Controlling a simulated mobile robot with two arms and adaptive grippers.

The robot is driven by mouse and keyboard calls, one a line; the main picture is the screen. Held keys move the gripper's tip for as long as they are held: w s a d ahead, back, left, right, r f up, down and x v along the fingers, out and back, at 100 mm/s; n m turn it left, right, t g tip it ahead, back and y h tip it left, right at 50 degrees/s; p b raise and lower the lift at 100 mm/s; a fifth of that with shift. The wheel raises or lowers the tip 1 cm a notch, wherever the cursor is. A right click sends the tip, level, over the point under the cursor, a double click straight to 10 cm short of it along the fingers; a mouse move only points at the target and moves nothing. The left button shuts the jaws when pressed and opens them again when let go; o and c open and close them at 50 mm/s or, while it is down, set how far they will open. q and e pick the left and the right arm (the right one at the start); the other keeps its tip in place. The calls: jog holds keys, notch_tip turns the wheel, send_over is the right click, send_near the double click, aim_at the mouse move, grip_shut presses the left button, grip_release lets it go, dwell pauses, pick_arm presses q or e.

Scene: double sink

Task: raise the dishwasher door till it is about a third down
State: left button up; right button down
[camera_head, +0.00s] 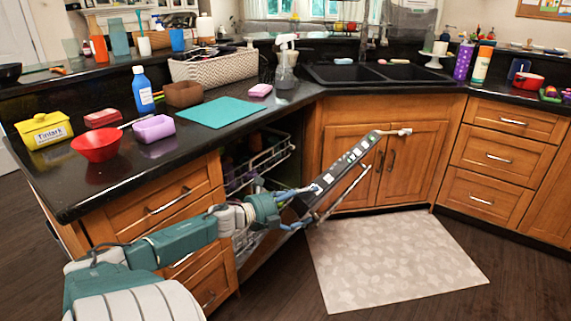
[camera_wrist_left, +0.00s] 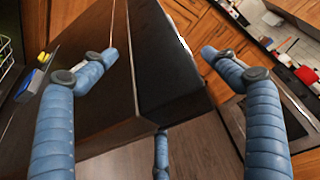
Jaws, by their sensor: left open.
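The dishwasher door (camera_head: 348,162) stands partly open and tilted, out from the counter on the left. Its dark top edge with small buttons and a long bar handle (camera_head: 345,192) face up and outward. My left gripper (camera_head: 308,206) is open at the near end of this edge. In the left wrist view, the dark door (camera_wrist_left: 170,75) lies between the spread fingers of the gripper (camera_wrist_left: 155,60). I cannot tell whether a finger touches it. Dish racks (camera_head: 262,160) show inside the dishwasher. My right gripper is not in view.
Wooden drawers (camera_head: 165,200) stand left of the dishwasher, and sink cabinets (camera_head: 385,160) stand behind the door. A pale floor mat (camera_head: 395,262) lies to the right. The black counter holds a red bowl (camera_head: 96,145) and a teal mat (camera_head: 220,112).

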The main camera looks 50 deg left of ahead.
pick_arm(q)
jog(key=s, duration=0.3)
jog(key=s+r, duration=0.1)
jog(key=s, duration=0.2)
jog(key=s+r, duration=0.1)
jog(key=s, duration=0.2)
jog(key=shift+s+a, duration=0.3)
